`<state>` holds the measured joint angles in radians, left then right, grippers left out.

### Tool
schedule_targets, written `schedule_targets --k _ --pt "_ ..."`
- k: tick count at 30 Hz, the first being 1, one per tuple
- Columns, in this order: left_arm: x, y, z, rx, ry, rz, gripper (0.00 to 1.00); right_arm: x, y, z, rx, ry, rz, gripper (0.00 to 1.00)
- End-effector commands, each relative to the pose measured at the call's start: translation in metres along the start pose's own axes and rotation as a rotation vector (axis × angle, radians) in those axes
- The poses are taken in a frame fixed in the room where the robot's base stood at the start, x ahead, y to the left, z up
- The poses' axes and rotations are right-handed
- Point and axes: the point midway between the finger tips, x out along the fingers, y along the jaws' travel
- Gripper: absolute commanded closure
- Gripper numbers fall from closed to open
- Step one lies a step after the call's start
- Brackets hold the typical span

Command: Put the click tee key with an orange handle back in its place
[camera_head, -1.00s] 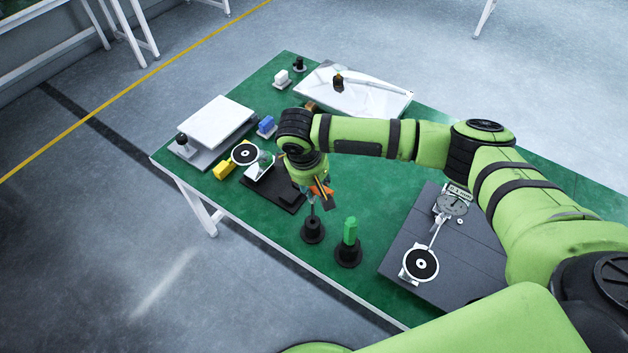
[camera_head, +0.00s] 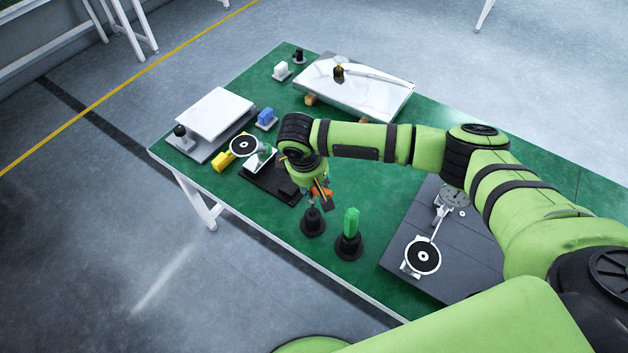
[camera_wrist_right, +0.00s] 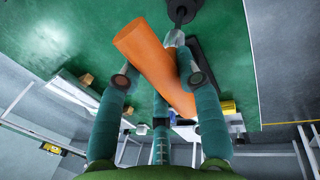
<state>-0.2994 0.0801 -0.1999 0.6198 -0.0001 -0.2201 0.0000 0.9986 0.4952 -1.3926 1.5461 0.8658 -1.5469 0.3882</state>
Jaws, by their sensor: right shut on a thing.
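The orange-handled tee key (camera_head: 323,193) is in my right gripper (camera_head: 318,186), which is shut on its handle. The gripper is just above a black round holder (camera_head: 312,222) near the table's front edge. In the right wrist view the orange handle (camera_wrist_right: 155,62) lies slanted between the fingers (camera_wrist_right: 160,82). The key's grey shaft (camera_wrist_right: 173,40) points at the black holder (camera_wrist_right: 182,12). How deep the tip sits in the holder I cannot tell. My left gripper is not in view.
A green-handled tool (camera_head: 351,224) stands in a second black holder (camera_head: 348,246) close to the right. A dark grey board (camera_head: 460,270) with a metal part lies further right. A black tray (camera_head: 272,184) is behind left. Bare green tabletop (camera_head: 385,205) lies between.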

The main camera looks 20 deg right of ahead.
Motion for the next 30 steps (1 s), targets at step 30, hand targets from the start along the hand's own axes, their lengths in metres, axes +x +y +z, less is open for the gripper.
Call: schedule_targets --k 30 --pt "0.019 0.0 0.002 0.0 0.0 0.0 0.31 0.039 -0.009 -0.001 -0.001 0.001 0.001 1.0"
